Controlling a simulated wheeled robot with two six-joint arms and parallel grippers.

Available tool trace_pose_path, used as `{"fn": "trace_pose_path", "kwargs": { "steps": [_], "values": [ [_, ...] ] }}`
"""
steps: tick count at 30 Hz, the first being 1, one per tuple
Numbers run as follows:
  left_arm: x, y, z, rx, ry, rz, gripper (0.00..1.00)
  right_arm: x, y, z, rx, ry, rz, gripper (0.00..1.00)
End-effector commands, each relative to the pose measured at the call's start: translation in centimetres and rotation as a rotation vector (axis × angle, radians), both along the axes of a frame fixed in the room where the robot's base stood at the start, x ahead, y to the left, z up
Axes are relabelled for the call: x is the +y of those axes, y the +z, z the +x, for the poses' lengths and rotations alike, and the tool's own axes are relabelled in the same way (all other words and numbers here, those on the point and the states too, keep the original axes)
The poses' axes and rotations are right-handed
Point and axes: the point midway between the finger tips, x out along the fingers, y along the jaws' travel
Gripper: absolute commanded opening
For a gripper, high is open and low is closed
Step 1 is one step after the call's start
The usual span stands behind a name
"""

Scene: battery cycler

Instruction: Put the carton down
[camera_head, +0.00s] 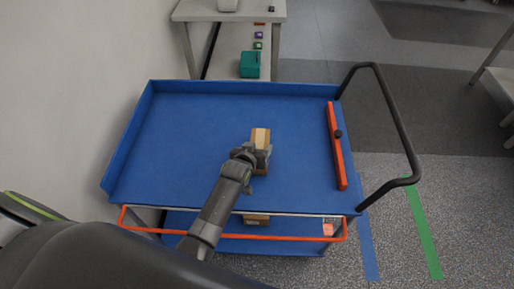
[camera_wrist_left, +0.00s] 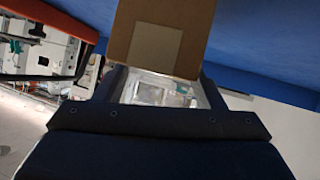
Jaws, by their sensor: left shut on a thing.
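The carton (camera_head: 261,136) is a small brown box with a paler strip on top. It is over the blue top tray of the cart (camera_head: 190,130), near its middle. My left gripper (camera_head: 257,155) is shut on the carton from the near side. In the left wrist view the carton (camera_wrist_left: 190,15) rises between the two dark fingers (camera_wrist_left: 163,88), with a pale square on its face. I cannot tell whether its bottom touches the tray. My right gripper is not in view.
An orange bar with a black knob (camera_head: 337,150) lies along the tray's right side. A black handle (camera_head: 398,130) juts out at the right. Another brown box (camera_head: 256,220) shows on the lower shelf. The tray's left part is clear. A teal box (camera_head: 250,65) stands beyond the cart.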

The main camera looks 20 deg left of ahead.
Motion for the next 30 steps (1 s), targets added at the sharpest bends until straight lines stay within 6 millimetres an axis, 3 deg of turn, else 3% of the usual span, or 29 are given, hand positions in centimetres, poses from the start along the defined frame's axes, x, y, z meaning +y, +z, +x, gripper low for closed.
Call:
{"fn": "trace_pose_path", "kwargs": {
  "steps": [7,8,13,23,30],
  "values": [
    [0.0,-0.1,0.1,-0.003,0.000,0.000,0.03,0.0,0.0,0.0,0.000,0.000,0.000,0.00],
    [0.0,-0.2,0.0,0.000,0.000,-0.001,0.65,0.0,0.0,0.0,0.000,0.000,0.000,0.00],
    [0.0,-0.2,0.0,0.000,0.000,-0.001,0.87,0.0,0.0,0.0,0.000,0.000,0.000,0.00],
    [0.0,-0.1,-0.1,0.000,0.000,-0.002,0.87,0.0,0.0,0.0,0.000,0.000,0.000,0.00],
    [0.0,0.9,-2.1,-0.001,0.002,-0.005,0.87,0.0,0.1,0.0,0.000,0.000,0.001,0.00]
  ]
}}
